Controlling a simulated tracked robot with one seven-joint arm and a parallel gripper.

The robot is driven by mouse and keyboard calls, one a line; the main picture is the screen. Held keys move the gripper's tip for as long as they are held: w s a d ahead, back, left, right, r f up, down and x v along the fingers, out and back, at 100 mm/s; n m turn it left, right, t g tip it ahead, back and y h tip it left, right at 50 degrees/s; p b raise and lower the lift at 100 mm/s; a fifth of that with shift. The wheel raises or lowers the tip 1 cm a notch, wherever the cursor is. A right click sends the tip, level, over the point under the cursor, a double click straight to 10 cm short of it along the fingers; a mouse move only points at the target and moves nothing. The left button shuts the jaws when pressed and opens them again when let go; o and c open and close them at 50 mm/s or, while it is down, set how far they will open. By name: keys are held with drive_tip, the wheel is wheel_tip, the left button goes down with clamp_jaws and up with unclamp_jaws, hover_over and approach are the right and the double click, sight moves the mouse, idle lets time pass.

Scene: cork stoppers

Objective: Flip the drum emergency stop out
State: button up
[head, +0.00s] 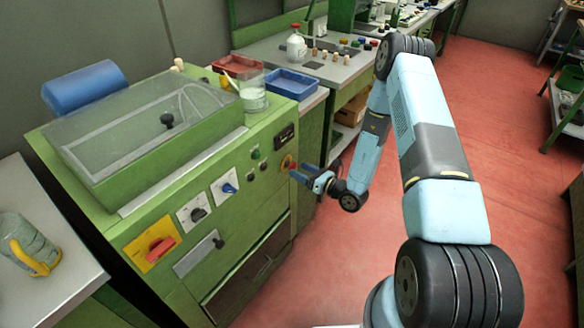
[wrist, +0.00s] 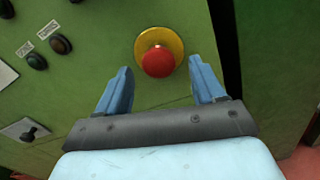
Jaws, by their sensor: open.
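The emergency stop is a red mushroom button (wrist: 158,62) on a yellow round plate (wrist: 172,36), on the green front panel of the drum machine. In the head view the emergency stop (head: 288,163) sits near the panel's right edge, partly behind my gripper. My gripper (wrist: 160,82) is open and empty, with its two blue fingers spread to either side below the button. In the head view my gripper (head: 298,172) is close in front of the panel at the button. I cannot tell whether the fingers touch the panel.
Other panel controls are a red rotary switch on a yellow plate (head: 149,245), a blue knob (head: 229,188) and small dark buttons (wrist: 60,44). A lever plate (head: 195,256) is lower down. A glass beaker (head: 252,92) stands on top. Open red floor (head: 330,270) lies in front.

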sight(295, 167)
drive_tip(key=shift+x, duration=2.05)
drive_tip(key=shift+d, duration=0.1)
clamp_jaws()
